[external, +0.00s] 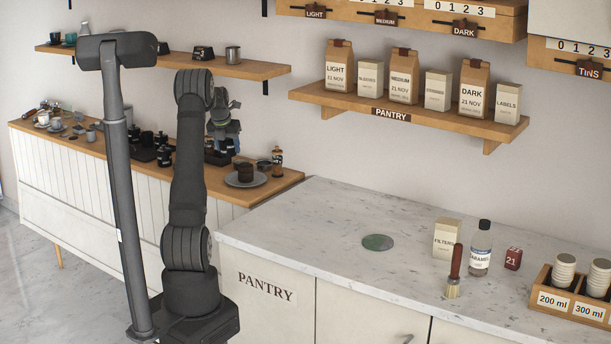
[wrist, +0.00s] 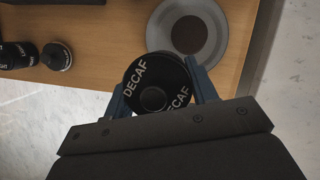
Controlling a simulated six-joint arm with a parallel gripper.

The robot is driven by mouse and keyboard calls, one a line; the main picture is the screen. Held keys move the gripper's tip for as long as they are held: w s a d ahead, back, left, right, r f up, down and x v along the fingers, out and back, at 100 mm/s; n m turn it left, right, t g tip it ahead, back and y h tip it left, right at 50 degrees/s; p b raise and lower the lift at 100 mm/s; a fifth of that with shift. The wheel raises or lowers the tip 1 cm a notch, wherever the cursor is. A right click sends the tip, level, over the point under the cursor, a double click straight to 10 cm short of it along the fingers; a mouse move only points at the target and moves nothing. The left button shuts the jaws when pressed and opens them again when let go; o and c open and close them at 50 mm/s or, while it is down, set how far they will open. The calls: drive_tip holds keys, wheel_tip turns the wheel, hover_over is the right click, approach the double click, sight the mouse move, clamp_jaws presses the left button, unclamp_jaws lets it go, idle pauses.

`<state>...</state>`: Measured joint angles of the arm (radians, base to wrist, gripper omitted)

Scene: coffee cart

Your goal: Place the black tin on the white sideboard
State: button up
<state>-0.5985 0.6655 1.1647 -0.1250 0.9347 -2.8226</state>
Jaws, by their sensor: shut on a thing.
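The black tin (wrist: 155,83), its lid lettered DECAF, is between the two blue-grey fingers of my gripper (wrist: 159,88) in the wrist view, and the gripper is shut on it. In the external view my gripper (external: 222,128) is over the back of the white sideboard (external: 70,170) with the wooden top, partly hidden behind my arm. The wooden top (wrist: 100,85) lies beneath the tin in the wrist view. I cannot tell whether the tin touches it.
A grey plate (external: 260,181) with a dark round thing on it stands near the sideboard's right end. Several black tins (external: 147,139) stand further left. The marble pantry counter (external: 320,235) is at the right, and a wooden shelf (external: 260,70) hangs above the sideboard.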

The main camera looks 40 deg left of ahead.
drive_tip(key=shift+n, duration=0.4)
drive_tip(key=s+a+f, duration=0.1)
drive_tip(key=a+f, duration=0.1)
drive_tip(key=a, duration=0.3)
drive_tip(key=s+a+f, duration=0.1)
drive_tip(key=a+f, duration=0.1)
drive_tip(key=a, duration=0.2)
drive_tip(key=s+a+f, duration=0.1)
drive_tip(key=a+f, duration=0.1)
drive_tip(key=a, duration=0.3)
drive_tip(key=shift+s+a+f, duration=0.3)
drive_tip(key=shift+s, duration=0.05)
drive_tip(key=shift+a+f, duration=0.15)
drive_tip(key=shift+f, duration=1.9)
drive_tip(key=shift+f, duration=0.15)
drive_tip(key=o, duration=1)
drive_tip(key=shift+o, duration=0.2)
drive_tip(key=v, duration=1.2)
drive_tip(key=shift+d, duration=0.25)
